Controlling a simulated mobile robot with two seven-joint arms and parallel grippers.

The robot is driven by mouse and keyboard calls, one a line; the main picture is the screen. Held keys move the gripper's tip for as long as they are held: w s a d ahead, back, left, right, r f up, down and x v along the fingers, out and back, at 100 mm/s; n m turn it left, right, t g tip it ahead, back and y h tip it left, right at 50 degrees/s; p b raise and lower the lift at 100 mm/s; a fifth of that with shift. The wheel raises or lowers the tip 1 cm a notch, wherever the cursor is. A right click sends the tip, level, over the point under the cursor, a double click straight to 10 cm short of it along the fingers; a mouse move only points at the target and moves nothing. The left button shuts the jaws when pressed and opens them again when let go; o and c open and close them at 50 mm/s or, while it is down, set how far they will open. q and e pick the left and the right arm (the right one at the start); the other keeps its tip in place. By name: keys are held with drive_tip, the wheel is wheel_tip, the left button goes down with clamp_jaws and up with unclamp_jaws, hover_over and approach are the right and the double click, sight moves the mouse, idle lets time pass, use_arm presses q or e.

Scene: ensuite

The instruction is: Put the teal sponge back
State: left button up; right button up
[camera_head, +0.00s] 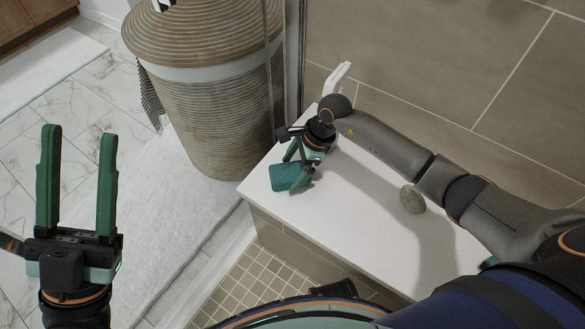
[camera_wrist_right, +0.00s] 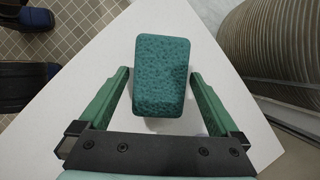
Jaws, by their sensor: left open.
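The teal sponge (camera_head: 284,178) lies on the white bench top (camera_head: 375,225), near its left corner in the head view. In the right wrist view the sponge (camera_wrist_right: 162,75) is centred ahead of my right gripper (camera_wrist_right: 159,74). The gripper's green fingers are spread on either side of the sponge, with bench showing between them and it. In the head view my right gripper (camera_head: 296,168) is low over the bench at the sponge, partly covering it. My left gripper (camera_head: 78,133) is open and empty above the floor, far left.
A large woven basket (camera_head: 210,110) stands behind and left of the bench. A grey stone-like object (camera_head: 412,199) is on the bench beneath my right arm. A white object (camera_head: 337,78) stands at the bench's back by the tiled wall. A glass panel edge rises beside the basket.

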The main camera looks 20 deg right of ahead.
drive_tip(key=shift+r, duration=0.3)
drive_tip(key=p+v, duration=0.4)
drive_tip(key=v, duration=0.7)
drive_tip(key=s+a+r+m+g+y, duration=0.1)
drive_tip(key=s+a+r+m+y, duration=0.1)
drive_tip(key=s+a+r+y, duration=0.6)
drive_tip(key=s+a+r+m+g+y, duration=0.25)
drive_tip(key=s+a, duration=0.35)
drive_tip(key=a, duration=0.4)
drive_tip(key=s+r+m+t+y, duration=0.35)
drive_tip(key=r+m+y, duration=0.45)
drive_tip(key=r, duration=0.4)
use_arm(q)
drive_tip(key=r, duration=0.4)
drive_tip(key=shift+a+m, duration=0.2)
drive_tip(key=shift+m, duration=0.2)
use_arm(e)
drive_tip(key=w+d+r+m+t+h, duration=0.1)
drive_tip(key=d+r+m+t+h, duration=0.3)
drive_tip(key=m+t, duration=0.6)
drive_tip(key=d+r+m+t+h, duration=0.4)
drive_tip(key=d+m+t, duration=0.4)
drive_tip(key=m, duration=0.9)
drive_tip(key=r+t, duration=0.1)
drive_tip(key=t, duration=0.2)
drive_tip(key=shift+w+d, duration=0.2)
drive_tip(key=shift+w, duration=0.15)
